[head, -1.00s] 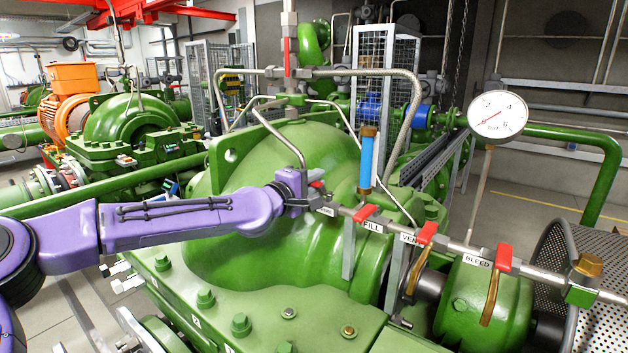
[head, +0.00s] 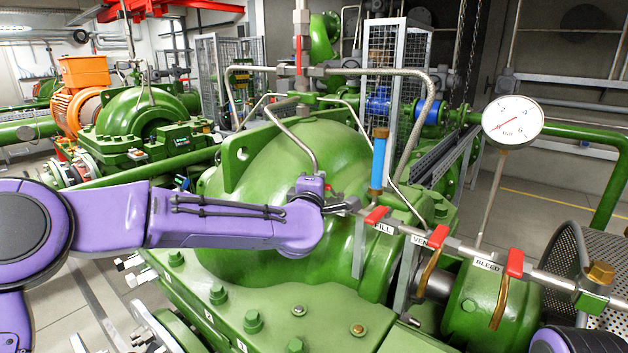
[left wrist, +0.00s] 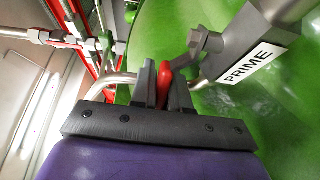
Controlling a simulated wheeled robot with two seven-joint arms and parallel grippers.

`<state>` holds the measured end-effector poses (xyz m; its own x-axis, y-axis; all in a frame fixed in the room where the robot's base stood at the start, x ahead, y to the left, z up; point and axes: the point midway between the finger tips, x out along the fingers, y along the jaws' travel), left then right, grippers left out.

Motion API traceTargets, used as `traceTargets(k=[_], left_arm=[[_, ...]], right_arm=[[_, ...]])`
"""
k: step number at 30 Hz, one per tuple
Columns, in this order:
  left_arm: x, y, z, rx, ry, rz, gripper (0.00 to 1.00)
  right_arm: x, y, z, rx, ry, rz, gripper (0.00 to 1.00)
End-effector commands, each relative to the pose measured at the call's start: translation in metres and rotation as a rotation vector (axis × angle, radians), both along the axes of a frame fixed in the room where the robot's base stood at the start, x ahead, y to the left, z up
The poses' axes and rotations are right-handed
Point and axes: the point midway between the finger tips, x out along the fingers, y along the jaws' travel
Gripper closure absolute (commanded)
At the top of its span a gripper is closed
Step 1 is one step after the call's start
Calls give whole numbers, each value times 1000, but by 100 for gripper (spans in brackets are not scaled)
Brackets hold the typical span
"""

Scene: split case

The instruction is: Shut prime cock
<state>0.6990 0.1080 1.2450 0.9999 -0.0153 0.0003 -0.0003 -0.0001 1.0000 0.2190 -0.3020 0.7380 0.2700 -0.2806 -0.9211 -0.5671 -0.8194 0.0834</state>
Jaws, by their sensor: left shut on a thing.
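The prime cock has a grey metal body (left wrist: 205,42) beside a white PRIME label (left wrist: 248,66) in the left wrist view. Its red lever (left wrist: 166,78) is between the two dark fingers of my left gripper (left wrist: 160,86), which is shut on it. In the head view my left gripper (head: 331,206) is at the left end of the labelled valve pipe, in front of the green pump casing (head: 265,175). My purple wrist and fingers hide most of the cock and its label there. My right gripper is not in view.
Along the pipe to the right are red-handled cocks labelled FILL (head: 376,215), VENT (head: 437,237) and BLEED (head: 515,263). A gauge (head: 512,122) stands right.

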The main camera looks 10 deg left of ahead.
Motion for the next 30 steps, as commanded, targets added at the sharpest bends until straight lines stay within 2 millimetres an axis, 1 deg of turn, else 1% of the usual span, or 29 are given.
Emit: traceTargets(k=[6,19,20,28,30], left_arm=[[-3,1,-1,1,1,53,100],[-4,3,-1,0,1,64,100],[-4,3,-1,0,1,64,79],[-4,3,-1,0,1,64,79],[-8,3,-1,0,0,63,79]], right_arm=[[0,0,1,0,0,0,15],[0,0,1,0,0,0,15],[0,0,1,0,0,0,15],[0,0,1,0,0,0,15],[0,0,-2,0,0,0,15]])
